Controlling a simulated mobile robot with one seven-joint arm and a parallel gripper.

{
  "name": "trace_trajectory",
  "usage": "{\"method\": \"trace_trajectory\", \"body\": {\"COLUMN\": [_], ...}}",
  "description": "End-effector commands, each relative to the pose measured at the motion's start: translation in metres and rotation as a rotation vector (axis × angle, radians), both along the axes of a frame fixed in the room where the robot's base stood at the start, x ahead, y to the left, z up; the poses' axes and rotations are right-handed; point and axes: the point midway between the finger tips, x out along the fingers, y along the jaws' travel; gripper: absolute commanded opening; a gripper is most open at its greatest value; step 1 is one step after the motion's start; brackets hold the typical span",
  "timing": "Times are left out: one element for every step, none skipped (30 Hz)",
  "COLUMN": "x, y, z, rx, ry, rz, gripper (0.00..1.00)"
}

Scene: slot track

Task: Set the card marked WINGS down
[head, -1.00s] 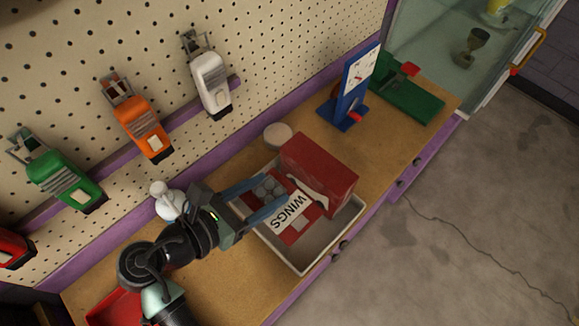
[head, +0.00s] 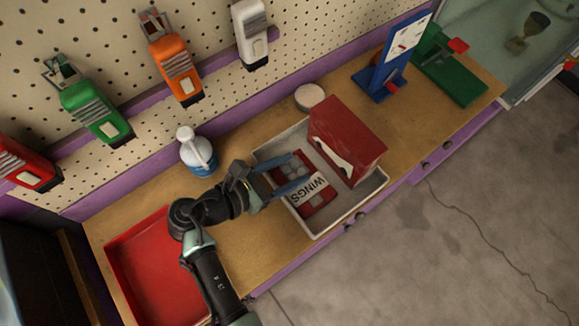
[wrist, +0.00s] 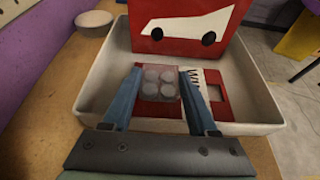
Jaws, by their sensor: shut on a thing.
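The card marked WINGS (head: 318,195) is red with a white label and a clear blister of several round grey pieces. My gripper (head: 296,176) is shut on it, with one blue finger on each side of the blister. In the wrist view the card (wrist: 158,88) lies between the fingertips (wrist: 160,75), over the floor of a white tray (wrist: 262,128). I cannot tell whether its underside touches the tray floor.
A red box (head: 345,140) with a white car-like shape stands in the same tray. A red tray (head: 150,262) and a white bottle (head: 196,152) are nearer my arm. A round pale lid (head: 309,97) and a blue stand (head: 388,70) are behind on the bench.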

Motion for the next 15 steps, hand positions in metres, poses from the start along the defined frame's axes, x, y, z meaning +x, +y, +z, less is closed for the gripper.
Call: {"method": "trace_trajectory", "body": {"x": [0.0001,0.0000,0.0000,0.0000,-0.0001,0.0000,-0.0001,-0.0001,-0.0001,-0.0001,-0.0001,0.0000,0.0000,0.0000,0.0000], "y": [0.0000,0.0000,-0.0001,0.0000,-0.0001,-0.0002,-0.0001,-0.0001,-0.0001,-0.0001,-0.0001,-0.0001,-0.0001,-0.0001,-0.0001], "z": [0.0004,0.0003,-0.0004,-0.0012,-0.0023,-0.0036,-0.0030,-0.0028,-0.0028,-0.0028,-0.0028,-0.0027,-0.0027,-0.0027,-0.0027], "rx": [0.000,0.000,0.000,-0.001,-0.001,-0.001,-0.001,-0.001,-0.001,-0.001,-0.001,-0.001,-0.001,-0.001,-0.001], "ry": [0.000,0.000,0.000,0.001,0.001,0.001,0.001,0.001,0.001,0.001,0.001,0.001,0.001,0.001,0.001], "rz": [0.000,0.000,0.000,-0.001,-0.001,-0.001,-0.001,-0.001,-0.001,-0.001,-0.001,-0.001,-0.001,-0.001,-0.001], "gripper": [0.07,0.07,0.07,0.07,0.07,0.07,0.64,0.70,0.77,0.82,0.88,0.89,0.89,0.89,0.89]}}
